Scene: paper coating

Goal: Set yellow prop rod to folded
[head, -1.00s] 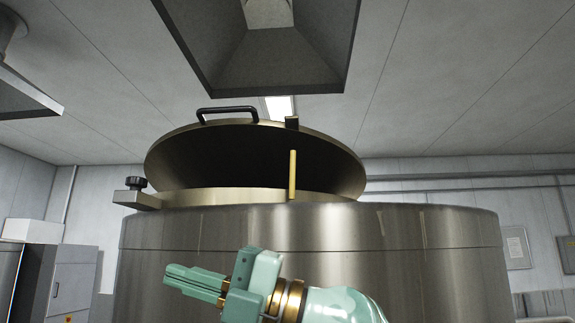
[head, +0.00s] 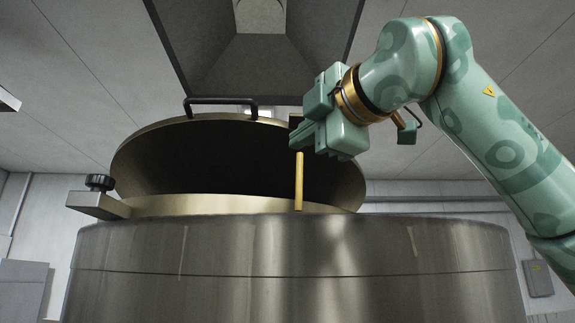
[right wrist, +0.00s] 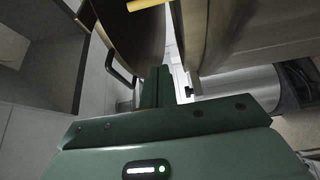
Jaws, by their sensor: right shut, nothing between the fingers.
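The yellow prop rod (head: 299,182) stands upright at the front of the vat (head: 290,260), below the raised lid (head: 230,165). The lid is tilted open, with its dark inner side facing me. My right gripper (head: 301,139) is shut and empty, just above the rod's top end in the head view; whether it touches the rod I cannot tell. The right wrist view shows the shut fingers (right wrist: 156,86), with part of the yellow rod (right wrist: 147,4) at the top edge. My left gripper is not in view.
A black handle (head: 221,101) sits on the lid's upper edge. A clamp with a dark knob (head: 100,182) juts from the vat's left side. A grey hood (head: 255,60) hangs above the lid. The space left of my right gripper, before the lid, looks free.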

